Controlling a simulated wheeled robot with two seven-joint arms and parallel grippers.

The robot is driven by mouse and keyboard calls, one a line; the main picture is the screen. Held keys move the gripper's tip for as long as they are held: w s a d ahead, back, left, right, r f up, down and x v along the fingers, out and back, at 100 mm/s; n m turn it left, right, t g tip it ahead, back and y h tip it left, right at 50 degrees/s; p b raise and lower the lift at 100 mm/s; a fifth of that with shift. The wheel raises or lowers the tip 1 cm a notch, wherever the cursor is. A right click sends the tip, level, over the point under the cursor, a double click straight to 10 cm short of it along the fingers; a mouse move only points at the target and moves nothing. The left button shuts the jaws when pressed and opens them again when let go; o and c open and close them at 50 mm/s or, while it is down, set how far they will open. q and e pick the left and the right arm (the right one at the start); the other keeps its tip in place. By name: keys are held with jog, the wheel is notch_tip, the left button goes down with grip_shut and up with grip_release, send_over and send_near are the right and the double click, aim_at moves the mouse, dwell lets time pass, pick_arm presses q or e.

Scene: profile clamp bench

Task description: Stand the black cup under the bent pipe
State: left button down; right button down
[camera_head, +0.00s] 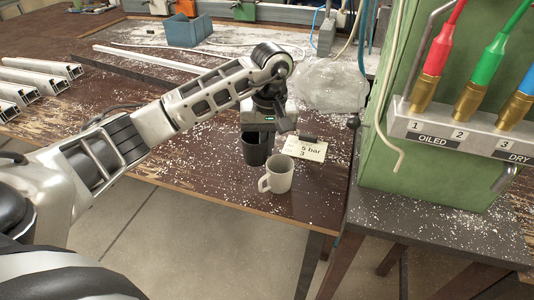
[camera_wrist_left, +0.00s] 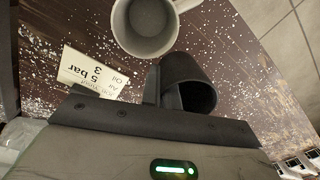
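The black cup (camera_head: 253,149) stands on the brown bench near its front edge. It also shows in the left wrist view (camera_wrist_left: 188,82), with its dark opening visible. My left gripper (camera_head: 270,138) is low over the bench, right at the cup's rim. A dark finger (camera_wrist_left: 152,85) lies close beside the cup, but I cannot tell whether it touches. The other finger is hidden, so the grip is unclear. A thin cream bent pipe (camera_head: 383,125) runs down the front of the green machine at the right. My right gripper is not in view.
A white mug (camera_head: 277,175) stands close to the black cup, with a printed card (camera_head: 305,148) behind it. A clear plastic bag (camera_head: 332,86) lies farther back. The green machine (camera_head: 420,172) stands on a dark side table (camera_head: 395,222). Metal profiles (camera_head: 38,78) lie at left.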

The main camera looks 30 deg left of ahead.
pick_arm(q)
notch_tip(320, 180, down, 3)
jog(key=shift+w+f+p, duration=0.15)
jog(key=shift+p, duration=0.3)
jog(key=shift+f, duration=0.15)
jog(key=shift+f+b, duration=0.2)
jog(key=shift+b, duration=0.1)
jog(key=c, duration=1.7)
grip_release()
